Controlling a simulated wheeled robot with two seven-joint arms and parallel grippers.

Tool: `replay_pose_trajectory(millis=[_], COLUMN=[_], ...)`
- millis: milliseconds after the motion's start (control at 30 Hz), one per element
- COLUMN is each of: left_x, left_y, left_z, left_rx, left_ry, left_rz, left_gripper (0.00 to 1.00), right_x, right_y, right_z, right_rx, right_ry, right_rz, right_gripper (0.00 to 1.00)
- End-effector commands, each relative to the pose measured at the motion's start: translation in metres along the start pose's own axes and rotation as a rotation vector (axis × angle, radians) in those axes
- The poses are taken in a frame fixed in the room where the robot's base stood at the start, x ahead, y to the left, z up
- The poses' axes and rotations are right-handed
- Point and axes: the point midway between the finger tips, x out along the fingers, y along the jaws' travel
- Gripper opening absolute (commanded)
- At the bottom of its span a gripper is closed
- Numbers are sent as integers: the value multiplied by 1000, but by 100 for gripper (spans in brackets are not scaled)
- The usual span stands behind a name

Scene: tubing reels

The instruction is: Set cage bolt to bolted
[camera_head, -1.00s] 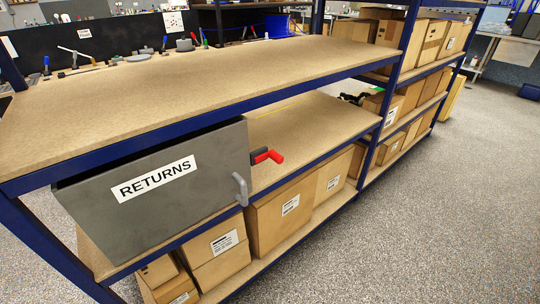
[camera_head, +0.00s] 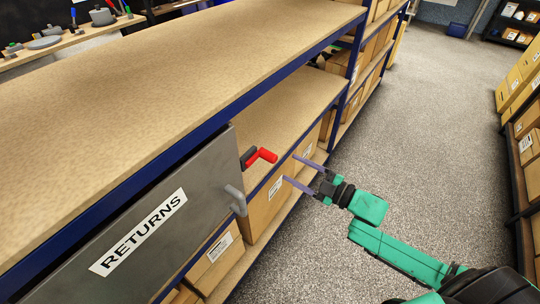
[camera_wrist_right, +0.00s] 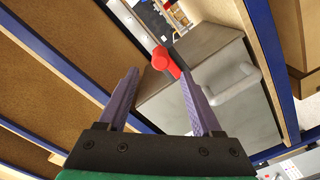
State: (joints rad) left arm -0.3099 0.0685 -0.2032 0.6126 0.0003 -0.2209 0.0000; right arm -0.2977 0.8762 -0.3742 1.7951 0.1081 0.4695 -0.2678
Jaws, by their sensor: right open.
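The cage is a grey box marked RETURNS (camera_head: 115,240) on the shelf, with a grey pull handle (camera_head: 237,200) at its right end. The bolt appears as a red crank-shaped handle (camera_head: 264,155) on a dark mount (camera_head: 248,158), sticking out to the right at the cage's corner. In the wrist view the red handle (camera_wrist_right: 163,61) shows just beyond and between my fingertips. My right gripper (camera_head: 291,169) is open and empty, its purple fingers pointing at the red handle from the right, apparently apart from it. My left gripper is not in view.
A blue-framed shelf (camera_head: 200,140) has its wooden top board (camera_head: 180,75) above the cage. Cardboard boxes (camera_head: 265,208) sit on the lower level. The grey floor (camera_head: 420,120) to the right is clear, up to another rack of boxes (camera_head: 525,150) at the far right.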

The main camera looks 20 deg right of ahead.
Motion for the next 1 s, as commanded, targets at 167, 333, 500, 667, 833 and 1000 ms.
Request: replay_pose_trajectory(millis=[167,333,500,667,833,1000], left_x=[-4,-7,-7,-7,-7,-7], left_y=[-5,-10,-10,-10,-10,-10], left_z=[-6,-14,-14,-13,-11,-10], left_rx=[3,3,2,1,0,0], left_ry=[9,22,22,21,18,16], left_rz=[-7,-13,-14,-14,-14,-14], left_gripper=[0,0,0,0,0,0], right_x=[44,77,87,87,87,87], right_y=[3,2,0,0,0,1], right_z=[-1,0,0,1,1,1], right_rx=[-1,1,1,1,1,1], right_ry=[2,-1,-2,-2,-2,-2], right_rz=[5,3,0,0,0,1], right_gripper=[66,66,66,66,9,0])
